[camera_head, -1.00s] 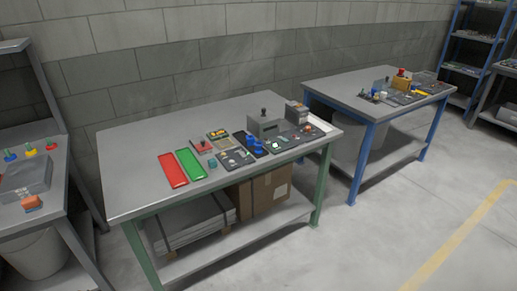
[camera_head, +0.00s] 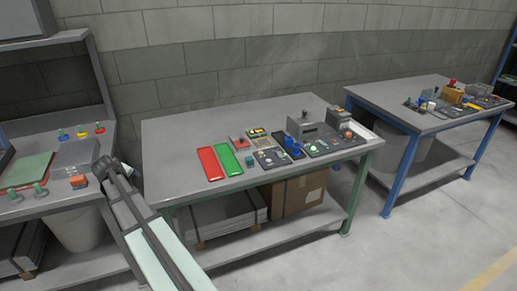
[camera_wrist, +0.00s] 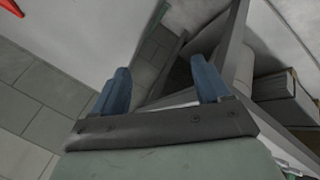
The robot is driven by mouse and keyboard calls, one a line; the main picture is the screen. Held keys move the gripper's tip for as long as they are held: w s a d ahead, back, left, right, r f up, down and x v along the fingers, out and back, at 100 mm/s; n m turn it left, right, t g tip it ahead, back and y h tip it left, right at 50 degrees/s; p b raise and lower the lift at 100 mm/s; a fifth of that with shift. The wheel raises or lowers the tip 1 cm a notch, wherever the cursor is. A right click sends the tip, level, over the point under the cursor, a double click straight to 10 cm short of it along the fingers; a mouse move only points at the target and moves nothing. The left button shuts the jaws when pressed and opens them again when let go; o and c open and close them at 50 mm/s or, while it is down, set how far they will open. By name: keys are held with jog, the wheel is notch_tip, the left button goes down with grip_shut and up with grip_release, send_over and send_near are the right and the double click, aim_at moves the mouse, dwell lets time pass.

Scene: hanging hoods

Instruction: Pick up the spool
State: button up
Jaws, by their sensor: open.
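I cannot make out for sure which thing is the spool; the small parts in the head view are too small to tell. My gripper (camera_wrist: 162,88) shows in the wrist view, with two blue fingers spread apart and nothing between them. It points past the edge of a grey bench, with wall and floor beyond, and touches nothing that I can see. In the head view part of my arm (camera_head: 150,230) crosses the lower left, between the left bench and the middle table; the fingers cannot be made out there.
The middle table (camera_head: 175,140) holds a red tray (camera_head: 210,163), a green tray (camera_head: 229,160) and several small parts. The left bench (camera_head: 60,205) carries coloured pegs and a grey box. A blue-legged table (camera_head: 385,95) stands at right. The middle table's left part is bare.

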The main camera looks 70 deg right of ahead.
jog(key=s+d+r+m+g, duration=0.1)
jog(key=s+d+r+m, duration=0.15)
jog(key=d, duration=0.35)
jog(key=s+d+r+m, duration=0.1)
jog(key=s+d+r, duration=0.15)
jog(key=d, duration=0.35)
jog(key=m+g+y, duration=0.2)
jog(key=m+g, duration=0.1)
jog(key=m, duration=1.3)
send_near(297, 145)
jog(key=shift+n, duration=0.35)
jog(key=x, duration=1)
jog(key=shift+w+f, duration=0.1)
jog(key=shift+c, duration=0.3)
jog(key=c, duration=1.1)
